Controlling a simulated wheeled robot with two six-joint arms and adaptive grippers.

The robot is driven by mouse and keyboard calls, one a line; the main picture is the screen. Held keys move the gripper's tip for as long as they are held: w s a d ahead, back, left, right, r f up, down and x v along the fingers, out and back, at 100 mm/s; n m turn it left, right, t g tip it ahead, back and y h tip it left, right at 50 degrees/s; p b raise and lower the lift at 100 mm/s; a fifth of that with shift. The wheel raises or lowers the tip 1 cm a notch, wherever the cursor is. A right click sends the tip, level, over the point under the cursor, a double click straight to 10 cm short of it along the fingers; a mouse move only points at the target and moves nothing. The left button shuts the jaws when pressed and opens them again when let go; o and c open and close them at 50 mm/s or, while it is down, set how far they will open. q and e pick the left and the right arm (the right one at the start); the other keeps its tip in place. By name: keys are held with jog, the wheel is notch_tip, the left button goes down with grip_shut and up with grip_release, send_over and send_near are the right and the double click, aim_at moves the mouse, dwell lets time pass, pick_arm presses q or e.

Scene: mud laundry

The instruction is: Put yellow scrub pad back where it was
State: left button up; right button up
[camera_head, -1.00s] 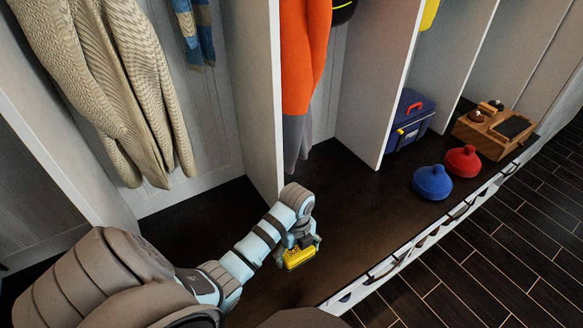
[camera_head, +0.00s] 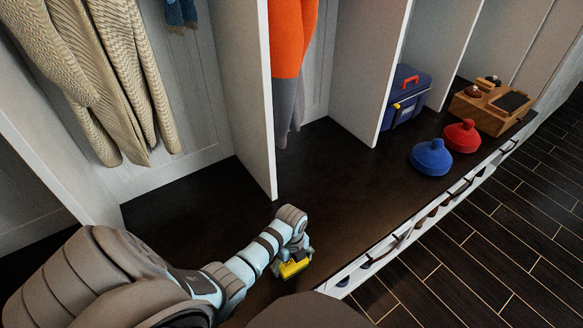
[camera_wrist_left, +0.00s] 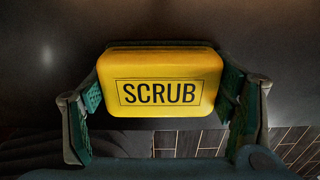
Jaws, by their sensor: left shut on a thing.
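The yellow scrub pad (camera_head: 294,267) is in my left gripper (camera_head: 291,258), over the dark bench near its front edge in the head view. In the left wrist view the yellow scrub pad (camera_wrist_left: 160,83) shows its face with the word SCRUB, held between the two green-padded fingers of the left gripper (camera_wrist_left: 160,92). The fingers press on its left and right ends. Whether the pad touches the bench is hard to tell. My right gripper is in neither view.
The dark bench (camera_head: 330,175) is bare around the gripper. Upright dividers (camera_head: 243,80) stand behind. Farther right are a blue hat (camera_head: 431,158), a red hat (camera_head: 462,136), a blue toolbox (camera_head: 405,95) and a wooden box (camera_head: 492,108). Clothes (camera_head: 105,80) hang at the back.

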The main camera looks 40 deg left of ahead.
pick_arm(q)
jog(key=shift+f, duration=0.1)
jog(key=o, duration=1.6)
jog(key=shift+c, duration=0.2)
notch_tip(320, 180, up, 12)
jog(key=p, duration=0.6)
jog(key=shift+r, duration=0.2)
